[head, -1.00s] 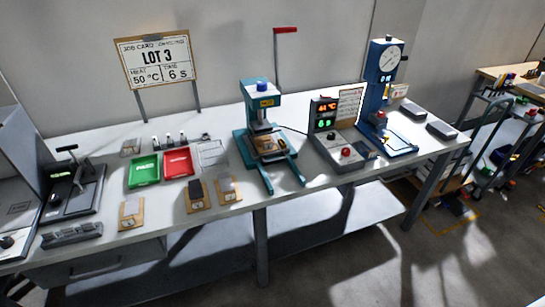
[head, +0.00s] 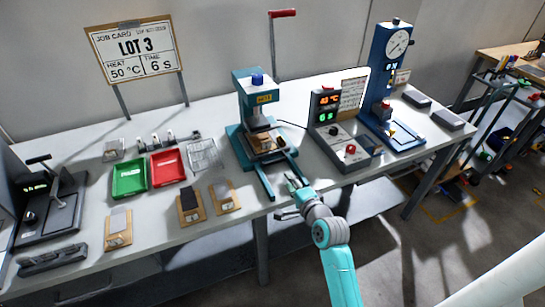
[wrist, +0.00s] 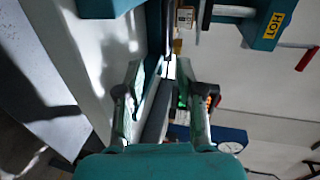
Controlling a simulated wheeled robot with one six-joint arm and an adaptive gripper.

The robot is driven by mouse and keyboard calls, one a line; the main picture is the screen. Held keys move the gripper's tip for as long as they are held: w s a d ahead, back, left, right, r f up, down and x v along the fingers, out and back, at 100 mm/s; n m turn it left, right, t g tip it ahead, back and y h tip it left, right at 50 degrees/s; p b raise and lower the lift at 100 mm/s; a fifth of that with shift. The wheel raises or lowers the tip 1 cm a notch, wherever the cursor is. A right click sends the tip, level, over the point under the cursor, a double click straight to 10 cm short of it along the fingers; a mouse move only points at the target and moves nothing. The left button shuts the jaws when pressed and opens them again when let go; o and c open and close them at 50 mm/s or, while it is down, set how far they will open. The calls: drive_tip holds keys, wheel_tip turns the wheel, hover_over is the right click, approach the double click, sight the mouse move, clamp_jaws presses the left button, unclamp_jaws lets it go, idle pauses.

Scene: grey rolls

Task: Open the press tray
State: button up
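The teal press (head: 256,88) with a blue knob and a "HOT" label stands at the middle of the bench. Its tray (head: 265,143) sits low under the press head, with a tan piece on it, between two teal rails that reach the bench's front edge. My gripper (head: 288,190) is at the front end of the right rail, low near the bench edge. In the wrist view my gripper (wrist: 160,95) has its two fingers apart, with nothing clearly held. The "HOT" press body (wrist: 262,25) shows there at the upper right. Whether a finger touches the rail cannot be told.
The control box (head: 338,125) with lit digits stands right of the press, and a blue gauge stand (head: 387,90) beyond it. Green (head: 129,178) and red (head: 168,167) trays and several sample boards lie left. The "LOT 3" card (head: 137,52) stands behind.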

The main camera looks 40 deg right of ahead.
drive_tip(key=shift+w+d+r, duration=0.2)
drive_tip(key=shift+w+d, duration=0.2)
drive_tip(key=shift+w, duration=0.4)
drive_tip(key=x, duration=1)
drive_tip(key=shift+w+d, duration=0.1)
drive_tip(key=shift+w, duration=0.05)
clamp_jaws()
